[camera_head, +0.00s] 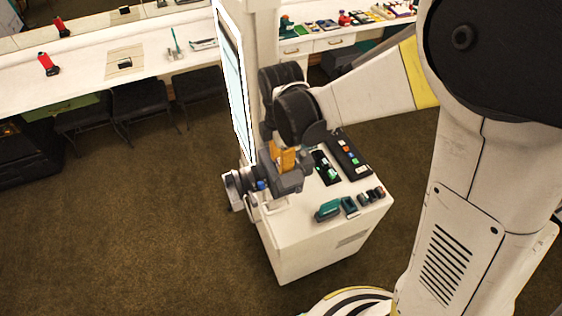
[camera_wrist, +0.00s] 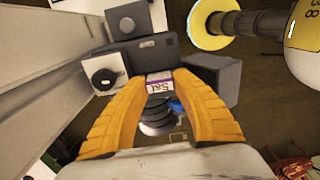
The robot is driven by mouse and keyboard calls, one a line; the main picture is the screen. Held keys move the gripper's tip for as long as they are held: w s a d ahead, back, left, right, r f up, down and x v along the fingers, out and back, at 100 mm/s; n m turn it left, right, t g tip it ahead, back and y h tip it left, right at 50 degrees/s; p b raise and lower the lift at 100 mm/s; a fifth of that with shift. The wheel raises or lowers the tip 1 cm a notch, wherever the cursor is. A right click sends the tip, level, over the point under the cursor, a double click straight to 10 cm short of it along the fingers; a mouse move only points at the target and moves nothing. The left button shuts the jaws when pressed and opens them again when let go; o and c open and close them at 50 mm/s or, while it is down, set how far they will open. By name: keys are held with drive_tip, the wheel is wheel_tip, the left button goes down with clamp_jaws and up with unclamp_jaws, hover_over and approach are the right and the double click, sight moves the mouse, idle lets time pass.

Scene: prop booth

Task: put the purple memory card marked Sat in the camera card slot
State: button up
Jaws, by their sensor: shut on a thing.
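My gripper (camera_wrist: 162,84), with orange fingers, is shut on the purple and white memory card (camera_wrist: 160,80). Its label reads Sat and appears upside down in the wrist view. The dark grey camera (camera_wrist: 140,58) is right beyond the card, and its ringed lens (camera_wrist: 155,118) shows between my fingers. I cannot tell whether the card touches the camera or enters a slot; the slot is not visible. In the head view, the orange fingers (camera_head: 284,159) point down at the camera (camera_head: 288,181) at the left edge of the white cart; the card is hidden there.
The white cart top (camera_head: 312,235) carries a black tray (camera_head: 348,156) of small coloured pieces, a second dark tray (camera_head: 326,167), a teal item (camera_head: 328,210) and several small blocks. A tall bright panel (camera_head: 233,90) stands close behind my gripper. Counters line the back.

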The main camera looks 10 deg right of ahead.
drive_tip(key=o, duration=1.1)
drive_tip(key=shift+s, duration=0.15)
drive_tip(key=shift+r, duration=0.2)
